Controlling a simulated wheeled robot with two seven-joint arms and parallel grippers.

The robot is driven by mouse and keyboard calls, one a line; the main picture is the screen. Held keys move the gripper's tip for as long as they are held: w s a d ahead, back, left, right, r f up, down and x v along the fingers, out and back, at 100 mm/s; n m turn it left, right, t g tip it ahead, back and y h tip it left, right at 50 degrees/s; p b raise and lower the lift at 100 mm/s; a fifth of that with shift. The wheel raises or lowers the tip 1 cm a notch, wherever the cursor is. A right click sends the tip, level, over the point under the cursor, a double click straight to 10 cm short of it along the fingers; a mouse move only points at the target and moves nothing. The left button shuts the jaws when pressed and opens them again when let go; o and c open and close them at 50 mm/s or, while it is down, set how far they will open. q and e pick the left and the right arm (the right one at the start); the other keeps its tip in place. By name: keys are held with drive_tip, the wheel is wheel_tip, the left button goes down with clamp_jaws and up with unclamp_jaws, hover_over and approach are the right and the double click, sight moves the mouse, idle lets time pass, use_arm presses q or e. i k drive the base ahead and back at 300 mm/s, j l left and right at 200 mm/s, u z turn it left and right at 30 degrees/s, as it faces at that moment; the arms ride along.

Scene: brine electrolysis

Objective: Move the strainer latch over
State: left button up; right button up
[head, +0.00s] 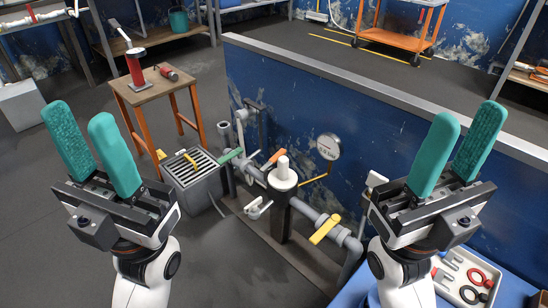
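A pipe run with valves stands on the floor along the blue wall. In its middle is an upright dark body with a white cap (283,174), which looks like the strainer. I cannot tell for sure which part is its latch. A white lever fitting (257,208) sits low in front of it, an orange handle (277,157) is behind it, and a yellow handle (325,229) is on the pipe to its right. My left gripper (82,118) is raised at the left, open and empty. My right gripper (467,117) is raised at the right, open and empty. Both are apart from the pipes.
A round gauge (329,146) stands above the pipes. A grey bin (192,182) with a grated top is left of them. A wooden table (157,87) stands further back. A tray (466,283) with rings lies at lower right. The left foreground floor is clear.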

sight(272, 160)
drive_tip(key=i+j+u, duration=0.1)
drive_tip(key=i+j, duration=0.35)
drive_tip(key=j, duration=0.15)
drive_tip(key=i+j, duration=0.45)
drive_tip(key=j+u, duration=0.05)
drive_tip(key=j, duration=0.05)
